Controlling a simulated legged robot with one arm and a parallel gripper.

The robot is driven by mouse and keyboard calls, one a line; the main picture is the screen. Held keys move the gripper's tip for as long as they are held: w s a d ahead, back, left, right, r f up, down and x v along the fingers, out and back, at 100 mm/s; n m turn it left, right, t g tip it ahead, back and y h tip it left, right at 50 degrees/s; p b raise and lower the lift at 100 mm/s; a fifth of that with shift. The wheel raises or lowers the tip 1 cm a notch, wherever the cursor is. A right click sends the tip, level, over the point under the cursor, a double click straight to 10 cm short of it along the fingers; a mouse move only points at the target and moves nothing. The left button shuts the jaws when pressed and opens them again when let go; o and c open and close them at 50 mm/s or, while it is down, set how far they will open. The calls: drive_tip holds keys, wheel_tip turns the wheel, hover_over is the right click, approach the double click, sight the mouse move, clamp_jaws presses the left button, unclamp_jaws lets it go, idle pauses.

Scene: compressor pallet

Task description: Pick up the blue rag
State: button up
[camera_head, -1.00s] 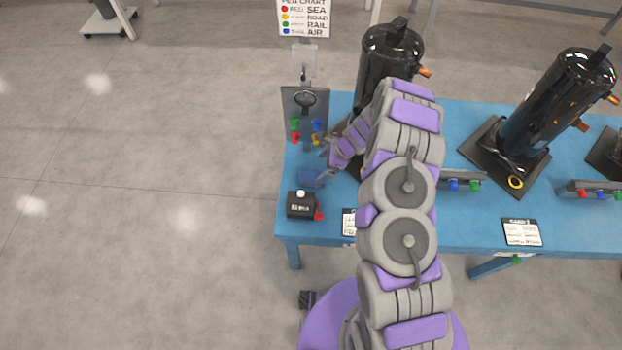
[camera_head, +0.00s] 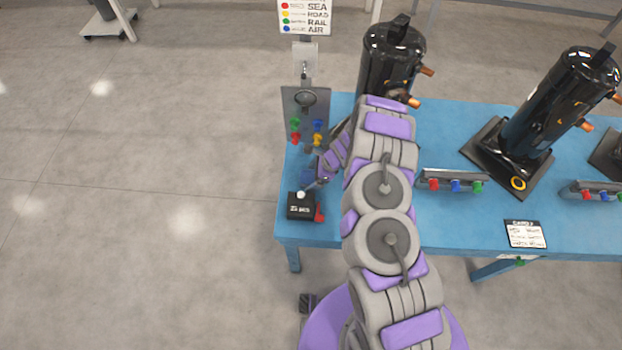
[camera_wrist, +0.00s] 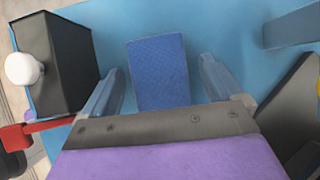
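The blue rag (camera_wrist: 158,72) lies flat on the blue table (camera_wrist: 215,25), a darker blue rectangle in the wrist view. My gripper (camera_wrist: 162,85) is open, with one finger on each side of the rag in that view. Whether the fingertips reach the table surface I cannot tell. In the head view my gripper (camera_head: 316,184) is over the left end of the table, just behind the black box, and the rag (camera_head: 308,176) is partly hidden by it.
A black box with a white knob and red lever (camera_head: 300,206) stands close to my gripper; it also shows in the wrist view (camera_wrist: 60,55). A grey panel with coloured knobs (camera_head: 305,115) is behind. Black compressors (camera_head: 392,58) stand to the right.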

sight(313, 177)
drive_tip(key=c, duration=1.1)
drive_tip(key=shift+o, duration=0.2)
wheel_tip(313, 177, up, 10)
drive_tip(key=p, duration=0.2)
drive_tip(key=o, duration=0.6)
drive_tip(key=c, duration=0.4)
drive_tip(key=shift+d, duration=0.1)
